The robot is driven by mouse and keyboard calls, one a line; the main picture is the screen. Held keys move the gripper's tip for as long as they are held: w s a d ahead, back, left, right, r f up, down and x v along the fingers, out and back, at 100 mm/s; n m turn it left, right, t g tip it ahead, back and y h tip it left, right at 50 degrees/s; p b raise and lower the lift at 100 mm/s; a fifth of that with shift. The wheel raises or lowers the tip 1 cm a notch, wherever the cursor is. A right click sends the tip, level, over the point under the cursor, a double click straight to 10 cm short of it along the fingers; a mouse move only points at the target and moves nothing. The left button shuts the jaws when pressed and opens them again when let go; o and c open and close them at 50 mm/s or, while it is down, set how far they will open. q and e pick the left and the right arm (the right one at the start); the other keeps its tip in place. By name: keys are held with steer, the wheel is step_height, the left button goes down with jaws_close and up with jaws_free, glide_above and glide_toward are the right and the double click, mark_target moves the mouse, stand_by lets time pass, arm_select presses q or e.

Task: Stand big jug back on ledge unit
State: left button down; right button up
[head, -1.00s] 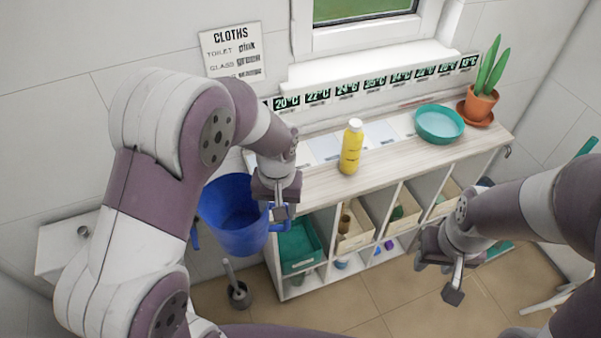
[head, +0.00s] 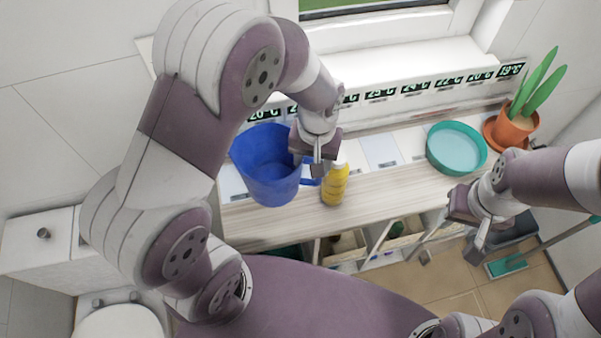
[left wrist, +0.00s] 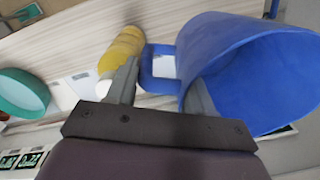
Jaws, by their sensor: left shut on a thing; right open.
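The big blue jug (head: 268,177) is over the left end of the pale wood-topped ledge unit (head: 385,190) in the head view. I cannot tell whether its base touches the top. My left gripper (head: 318,172) is shut on the jug's handle, at the jug's right side. The jug (left wrist: 250,65) and its handle (left wrist: 160,68) show large in the left wrist view, with the open mouth visible. My right gripper (head: 478,240) is open and empty, in front of the unit's right part.
A yellow bottle (head: 335,186) stands right beside the left gripper and handle. A teal bowl (head: 456,150) and a potted plant (head: 514,125) stand farther right on the top. Cubbies with boxes lie below. The wood between bottle and bowl is clear.

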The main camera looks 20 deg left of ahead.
arm_select(q)
step_height(320, 180, down, 7)
steer(key=s, duration=0.1)
steer(key=shift+s+a+p, duration=0.3)
steer(key=shift+s+p, duration=0.05)
steer(key=shift+p, duration=0.1)
steer(key=c, duration=0.7)
jaws_free()
steer(key=shift+s+r, duration=0.1)
steer(key=shift+s, duration=0.15)
step_height(320, 180, up, 12)
steer(key=b, duration=0.2)
steer(key=s+a+m+t, duration=0.1)
steer(key=s+a, duration=0.6)
steer(key=shift+m+t, duration=0.3)
arm_select(e)
steer(key=shift+s+a+f, duration=0.15)
steer(key=shift+s+a, duration=0.05)
steer(key=shift+s, duration=0.3)
steer(key=shift+s+a+f, duration=0.1)
steer(key=shift+s+a, duration=0.05)
steer(key=shift+s, duration=0.3)
arm_select(q)
steer(key=shift+w, duration=0.1)
arm_select(e)
steer(key=shift+w, duration=0.1)
